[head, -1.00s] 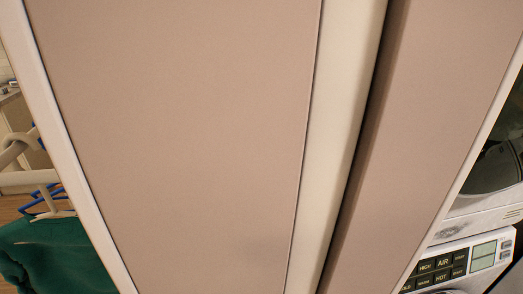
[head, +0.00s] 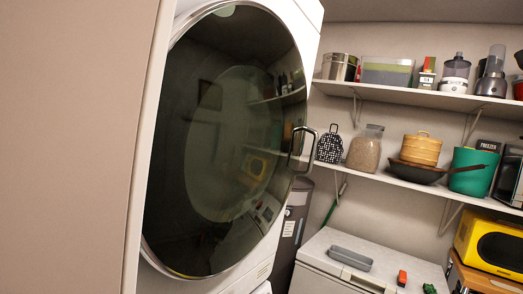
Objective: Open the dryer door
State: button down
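The dryer (head: 312,14) is a white machine in the left half of the head view, seen at an angle. Its door (head: 225,140) is a large round dark glass panel with a thin metal rim, and it looks shut. A curved metal door handle (head: 303,150) sticks out at the door's right side. The machine's lower part is cut off by the bottom edge of the picture. My gripper does not show in the view, and nothing is seen touching the door or handle.
A beige panel (head: 70,150) fills the left side, close by. Right of the dryer stand a grey cylinder (head: 290,232) and a white chest (head: 322,272). Wall shelves (head: 420,97) hold jars and kitchen things. A yellow appliance (head: 490,243) is at far right.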

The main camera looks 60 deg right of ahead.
aim_at(231, 129)
jog(key=z, duration=2.55)
jog(key=i, duration=1.15)
jog(key=u, duration=2.55)
